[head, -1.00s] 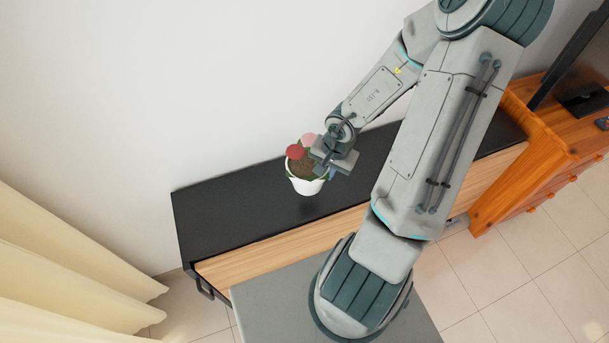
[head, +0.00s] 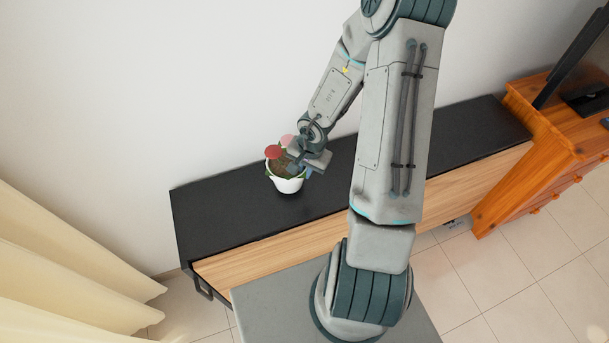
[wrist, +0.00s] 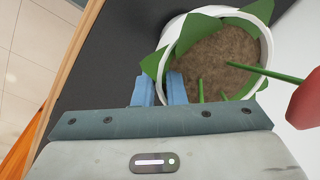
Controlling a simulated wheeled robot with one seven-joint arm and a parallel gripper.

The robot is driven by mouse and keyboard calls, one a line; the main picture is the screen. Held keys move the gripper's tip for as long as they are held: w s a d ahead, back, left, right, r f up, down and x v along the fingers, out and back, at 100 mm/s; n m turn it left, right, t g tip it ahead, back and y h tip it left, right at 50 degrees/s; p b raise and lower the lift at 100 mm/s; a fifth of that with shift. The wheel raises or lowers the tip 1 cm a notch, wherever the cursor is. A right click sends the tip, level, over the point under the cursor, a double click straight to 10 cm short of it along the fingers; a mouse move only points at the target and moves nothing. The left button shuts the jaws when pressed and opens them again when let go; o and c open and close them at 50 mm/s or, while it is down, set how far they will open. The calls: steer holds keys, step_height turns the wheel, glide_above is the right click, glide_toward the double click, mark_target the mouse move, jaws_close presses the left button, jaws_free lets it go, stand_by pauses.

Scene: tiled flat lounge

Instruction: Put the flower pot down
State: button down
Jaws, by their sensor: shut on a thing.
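The flower pot (head: 289,185) is white, with brown soil, green leaves and red and pink flowers. It is over the black top of the long cabinet (head: 225,220); whether it touches the top is unclear. My gripper (head: 305,168) is at the pot's right side. In the wrist view, the blue fingers of my gripper (wrist: 168,90) are shut on the rim of the flower pot (wrist: 170,36), with soil and green stems inside it. A red flower shows at the right edge.
The black top is clear to the left and right of the pot. A white wall stands behind. An orange wooden cabinet (head: 555,140) with a dark screen stands at the right. Cream curtains (head: 60,260) hang at the left. The floor is tiled.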

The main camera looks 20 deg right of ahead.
steer(key=shift+f, duration=1.15)
steer(key=shift+f+b, duration=0.2)
steer(key=shift+b, duration=0.1)
steer(key=c, duration=1.5)
jaws_free()
steer(key=shift+r, duration=0.15)
